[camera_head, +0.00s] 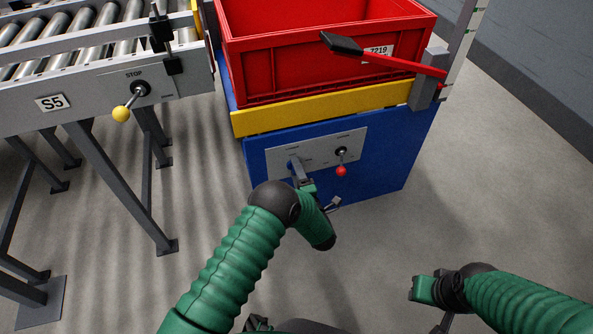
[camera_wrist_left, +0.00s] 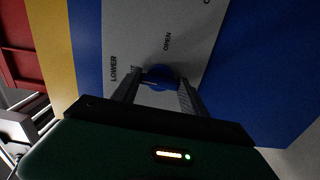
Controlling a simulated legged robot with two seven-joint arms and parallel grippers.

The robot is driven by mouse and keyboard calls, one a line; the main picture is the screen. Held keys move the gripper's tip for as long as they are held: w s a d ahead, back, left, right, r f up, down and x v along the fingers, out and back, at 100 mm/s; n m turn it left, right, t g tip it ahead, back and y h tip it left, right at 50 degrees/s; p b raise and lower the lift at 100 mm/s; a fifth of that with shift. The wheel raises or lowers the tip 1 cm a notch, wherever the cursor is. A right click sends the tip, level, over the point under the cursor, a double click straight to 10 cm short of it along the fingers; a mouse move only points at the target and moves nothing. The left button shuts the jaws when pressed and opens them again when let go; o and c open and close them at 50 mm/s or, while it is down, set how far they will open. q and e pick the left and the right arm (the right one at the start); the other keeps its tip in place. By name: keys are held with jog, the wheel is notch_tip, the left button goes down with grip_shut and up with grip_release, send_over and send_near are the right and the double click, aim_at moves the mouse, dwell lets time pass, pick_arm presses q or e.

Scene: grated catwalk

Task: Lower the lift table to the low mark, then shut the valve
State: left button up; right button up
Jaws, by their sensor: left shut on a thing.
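The lift table (camera_head: 385,160) has a blue body with a yellow band and carries a red crate. On its front is a pale control panel (camera_head: 268,161) with a blue valve knob (camera_wrist_left: 160,73) and a small red-balled lever (camera_head: 341,170). The wrist view shows the words LOWER and OPEN beside the knob. My left gripper (camera_head: 298,172) reaches the panel and is shut on the knob, one finger on each side; it also fills the left wrist view (camera_wrist_left: 158,88). My right gripper (camera_head: 426,290) is low at the right, away from the table; its fingers are unclear.
A red crate (camera_head: 270,68) tops the table. A red arm with a black grip (camera_head: 342,44) crosses it toward a marked upright scale (camera_head: 468,40). A roller conveyor (camera_head: 75,100) with a yellow-balled STOP lever (camera_head: 121,114) stands left. Floor at right is clear.

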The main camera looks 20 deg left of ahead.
pick_arm(q)
jog(key=shift+s+a+f+n, duration=0.15)
jog(key=shift+f+n, duration=0.05)
jog(key=shift+n, duration=0.1)
jog(key=o, duration=1.4)
jog(key=shift+r, duration=0.1)
jog(key=p+v, duration=0.7)
jog(key=v, duration=1)
jog(key=shift+p, duration=0.3)
